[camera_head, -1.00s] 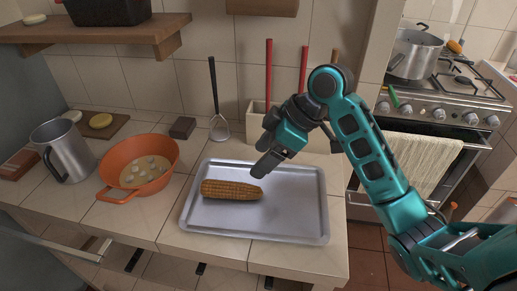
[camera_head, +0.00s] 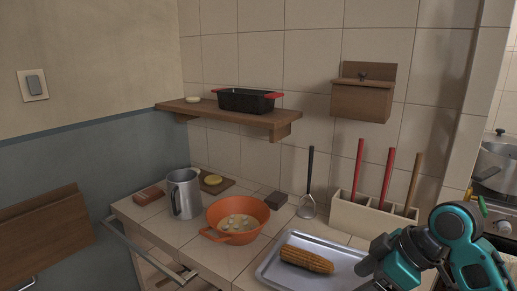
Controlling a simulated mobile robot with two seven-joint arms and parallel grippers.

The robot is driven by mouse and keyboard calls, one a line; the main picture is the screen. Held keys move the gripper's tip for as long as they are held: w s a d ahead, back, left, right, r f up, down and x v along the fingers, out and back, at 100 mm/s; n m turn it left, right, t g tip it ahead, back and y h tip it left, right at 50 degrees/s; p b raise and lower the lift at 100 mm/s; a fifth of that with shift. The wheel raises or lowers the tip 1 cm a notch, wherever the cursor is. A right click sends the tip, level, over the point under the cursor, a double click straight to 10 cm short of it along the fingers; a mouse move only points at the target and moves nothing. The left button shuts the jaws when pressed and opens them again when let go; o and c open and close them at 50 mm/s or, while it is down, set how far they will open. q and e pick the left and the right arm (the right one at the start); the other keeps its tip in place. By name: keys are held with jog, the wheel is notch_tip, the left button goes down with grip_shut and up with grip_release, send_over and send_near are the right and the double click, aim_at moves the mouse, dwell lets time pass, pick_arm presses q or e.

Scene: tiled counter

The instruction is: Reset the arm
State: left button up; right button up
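My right arm is at the lower right of the head view. Its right gripper (camera_head: 368,268) is partly visible over the right side of the metal tray (camera_head: 282,250). I cannot tell whether its fingers are open or shut. A brown corn cob (camera_head: 306,260) lies on the tray, to the left of the gripper and apart from it. My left gripper is not in view.
An orange colander-like bowl (camera_head: 222,211) with pale pieces and a metal jug (camera_head: 184,193) stand left of the tray. A utensil holder (camera_head: 345,214) is behind it. A wall shelf (camera_head: 205,112) holds a black pot (camera_head: 245,100). A pot (camera_head: 498,165) is on the stove at right.

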jog(key=s+d+f+m+h, duration=0.1)
jog(key=s+f+m+h, duration=0.15)
jog(key=s+f, duration=0.4)
jog(key=s+f+m+h, duration=0.1)
jog(key=s+f+m, duration=0.25)
jog(key=s, duration=0.55)
jog(key=s+d+f+m+h, duration=0.15)
jog(key=s+f+m, duration=0.25)
jog(key=s, duration=0.4)
jog(key=w+a+f+t+y, duration=0.1)
jog(key=w+a+f+t, duration=0.3)
jog(key=w+f+t, duration=0.3)
notch_tip(320, 180, down, 2)
jog(key=shift+w+f+n+t, duration=0.1)
jog(key=shift+w+n+t, duration=0.2)
jog(key=shift+w, duration=0.5)
